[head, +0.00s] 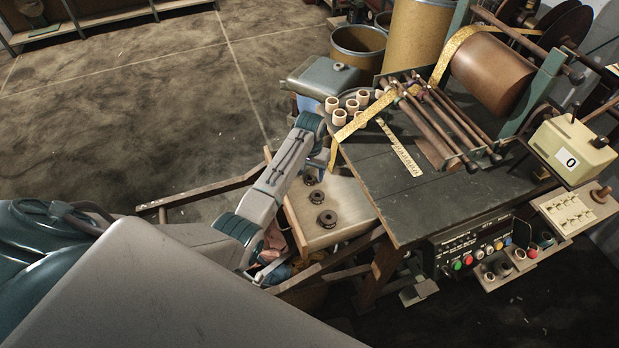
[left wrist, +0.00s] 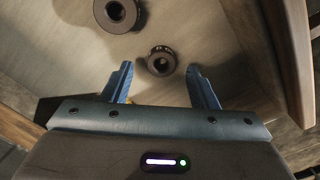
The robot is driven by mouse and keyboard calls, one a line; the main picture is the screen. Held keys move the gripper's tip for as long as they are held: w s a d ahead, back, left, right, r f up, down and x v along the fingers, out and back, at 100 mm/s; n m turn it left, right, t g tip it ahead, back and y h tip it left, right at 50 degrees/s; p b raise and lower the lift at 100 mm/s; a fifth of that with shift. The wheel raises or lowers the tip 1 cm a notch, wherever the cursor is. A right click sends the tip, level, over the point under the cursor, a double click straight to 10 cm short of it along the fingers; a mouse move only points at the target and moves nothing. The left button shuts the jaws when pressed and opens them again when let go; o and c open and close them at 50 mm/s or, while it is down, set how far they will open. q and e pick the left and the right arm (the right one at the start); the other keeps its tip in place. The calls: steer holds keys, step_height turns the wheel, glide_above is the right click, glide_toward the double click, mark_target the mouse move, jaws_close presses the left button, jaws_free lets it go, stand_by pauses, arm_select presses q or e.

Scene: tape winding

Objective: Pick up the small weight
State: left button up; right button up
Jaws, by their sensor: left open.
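Several dark round weights with central holes stand on a pale wooden tray top. The small weight (head: 310,180) is farthest back, in a row with a medium weight (head: 316,197) and a large weight (head: 327,218). My left gripper (head: 313,171) hangs over the small weight and partly covers it. In the left wrist view, its two blue fingers are spread open, and the small weight (left wrist: 160,61) lies centred just beyond the fingertips. A larger weight (left wrist: 117,13) is cut off at the top. Contact cannot be told. My right gripper is not in view.
The wooden tray (head: 347,220) has raised edges and adjoins the dark workbench (head: 410,213). The bench holds pale tape cores (head: 339,117), a ruler (head: 402,153) and a roller frame with gold tape. A control panel (head: 480,246) is on its front.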

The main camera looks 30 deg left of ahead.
arm_select(q)
steer(key=shift+w+f, duration=0.1)
steer(key=shift+f, duration=0.8)
steer(key=c, duration=1.1)
step_height(320, 180, up, 10)
steer(key=b, duration=0.1)
